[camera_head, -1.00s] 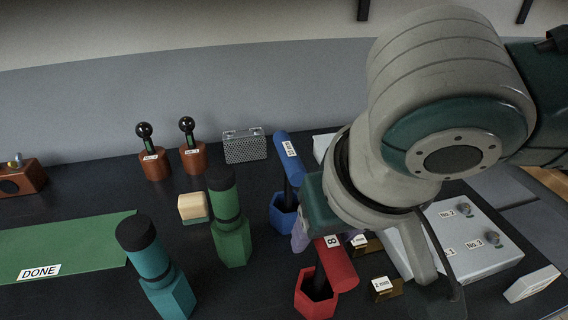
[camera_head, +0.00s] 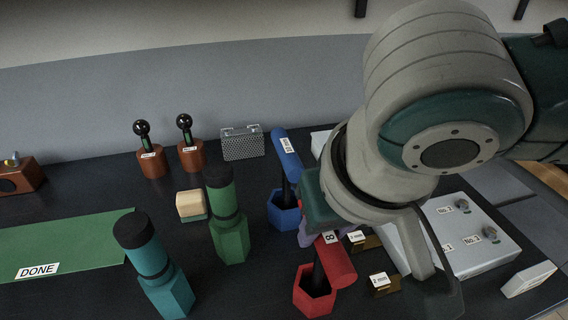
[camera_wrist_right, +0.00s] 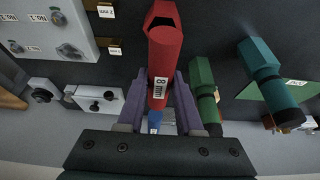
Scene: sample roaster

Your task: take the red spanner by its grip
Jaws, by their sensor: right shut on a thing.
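The red spanner has a red cylindrical grip (camera_head: 337,262) with an "8 mm" label, a dark shaft and a red hexagonal lower part (camera_head: 314,298). It leans at the right front of the dark table. In the right wrist view its grip (camera_wrist_right: 164,52) runs up the middle of the picture. My right gripper (camera_wrist_right: 160,85) has its purple fingers on both sides of this grip, shut on it near the label. In the head view my right wrist covers most of the fingers. My left gripper is in neither view.
A blue spanner (camera_head: 286,157) stands just behind the red one. A green spanner (camera_head: 229,230) and a teal one (camera_head: 168,285) stand to the left. A grey panel box (camera_head: 470,240) and small labelled brass blocks (camera_head: 384,286) are at the right.

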